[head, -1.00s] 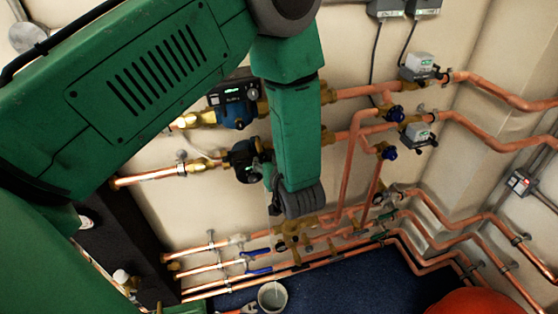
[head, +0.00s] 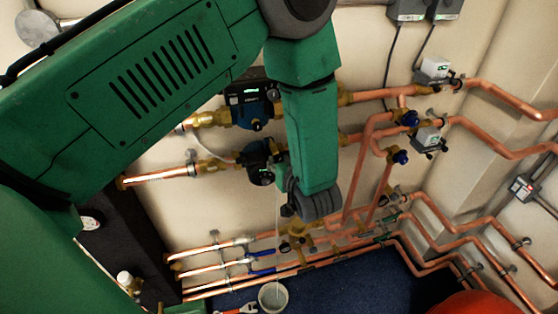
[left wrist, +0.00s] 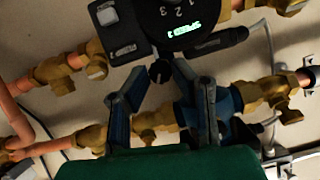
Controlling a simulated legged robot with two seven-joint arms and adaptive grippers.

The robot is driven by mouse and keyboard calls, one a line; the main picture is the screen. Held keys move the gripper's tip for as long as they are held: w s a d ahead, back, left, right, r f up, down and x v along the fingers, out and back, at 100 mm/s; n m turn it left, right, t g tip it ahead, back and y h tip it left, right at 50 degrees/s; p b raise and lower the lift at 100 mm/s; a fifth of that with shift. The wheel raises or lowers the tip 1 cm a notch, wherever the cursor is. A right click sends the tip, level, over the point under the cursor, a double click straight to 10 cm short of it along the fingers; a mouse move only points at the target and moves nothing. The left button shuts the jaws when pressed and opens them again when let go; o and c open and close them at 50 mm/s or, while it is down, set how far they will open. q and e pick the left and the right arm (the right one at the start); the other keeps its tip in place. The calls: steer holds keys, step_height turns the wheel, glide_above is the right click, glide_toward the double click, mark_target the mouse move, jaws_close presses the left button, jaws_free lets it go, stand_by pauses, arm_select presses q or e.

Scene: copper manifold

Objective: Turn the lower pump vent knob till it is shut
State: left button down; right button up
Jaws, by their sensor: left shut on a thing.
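The lower pump (head: 257,160), dark with brass fittings, sits on the lower copper pipe in the head view, partly behind my left arm. In the left wrist view the pump's dark face (left wrist: 185,22) shows lit markings at the top. The small dark vent knob (left wrist: 159,72) sticks out below this face. My left gripper (left wrist: 158,76) has its two fingers on either side of the knob and is shut on it. In the head view the knob is hidden by my left gripper (head: 291,198). A thin pale stream (head: 277,235) falls below the pump. My right gripper is out of view.
A light bucket (head: 273,297) stands on the blue floor under the stream, beside a red-handled tool (head: 238,308). The upper pump (head: 249,104) is close above. Copper pipes and blue-handled valves (head: 262,271) run below. A red object (head: 476,303) shows at lower right.

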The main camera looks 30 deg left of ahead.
arm_select(q)
steer(key=shift+w+d, duration=0.1)
steer(key=shift+w, duration=0.1)
steer(key=shift+s+a+n+b, duration=0.1)
steer(key=shift+a+n+b, duration=0.2)
steer(key=shift+n, duration=0.2)
steer(key=shift+n+t+h+b, duration=0.5)
steer(key=shift+n, duration=0.1)
steer(key=shift+n+t, duration=0.3)
steer(key=shift+n, duration=0.1)
steer(key=shift+r, duration=0.1)
steer(key=c, duration=1.7)
jaws_free()
steer(key=o, duration=0.3)
steer(key=shift+o, duration=0.2)
